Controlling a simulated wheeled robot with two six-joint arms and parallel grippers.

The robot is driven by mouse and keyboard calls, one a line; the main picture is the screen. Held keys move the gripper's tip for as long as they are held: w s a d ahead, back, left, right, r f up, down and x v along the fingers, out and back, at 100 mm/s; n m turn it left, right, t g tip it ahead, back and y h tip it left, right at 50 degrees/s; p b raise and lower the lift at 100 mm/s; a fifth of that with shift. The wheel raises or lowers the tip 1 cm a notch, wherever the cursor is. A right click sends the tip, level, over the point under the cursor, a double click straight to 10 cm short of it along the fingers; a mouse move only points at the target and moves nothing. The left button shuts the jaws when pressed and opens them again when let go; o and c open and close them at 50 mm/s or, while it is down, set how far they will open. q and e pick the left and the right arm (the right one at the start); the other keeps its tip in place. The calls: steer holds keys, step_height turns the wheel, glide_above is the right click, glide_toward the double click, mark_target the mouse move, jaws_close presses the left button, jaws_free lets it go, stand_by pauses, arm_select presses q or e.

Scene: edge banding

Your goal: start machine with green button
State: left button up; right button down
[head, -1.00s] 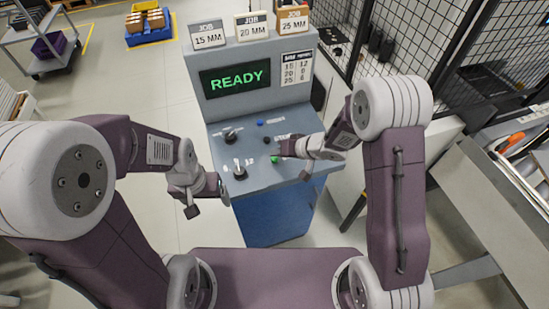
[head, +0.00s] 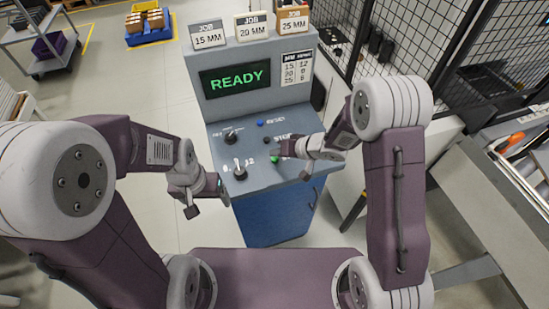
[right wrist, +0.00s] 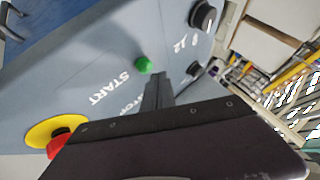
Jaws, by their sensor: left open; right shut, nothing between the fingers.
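The green button (head: 275,160) sits on the sloping grey panel of the machine console (head: 230,187). In the right wrist view the green button (right wrist: 143,65) stands beside the white START lettering (right wrist: 110,87). My right gripper (head: 284,149) is shut and empty just above the panel, close to the button. In the right wrist view its fingertips (right wrist: 158,78) point toward the button, with a small gap seen between them. I cannot tell how high they are above the panel. My left gripper (head: 208,205) is open and empty, left of the console. The screen (head: 235,79) reads READY.
Two black knobs (head: 239,172) and a blue button (head: 260,123) are on the panel. A red stop button on a yellow ring (right wrist: 60,140) is near the green button. Job boxes (head: 251,27) stand on top. A mesh fence (head: 400,35) is at right.

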steer(key=shift+f, duration=0.1)
steer(key=shift+f, duration=0.3)
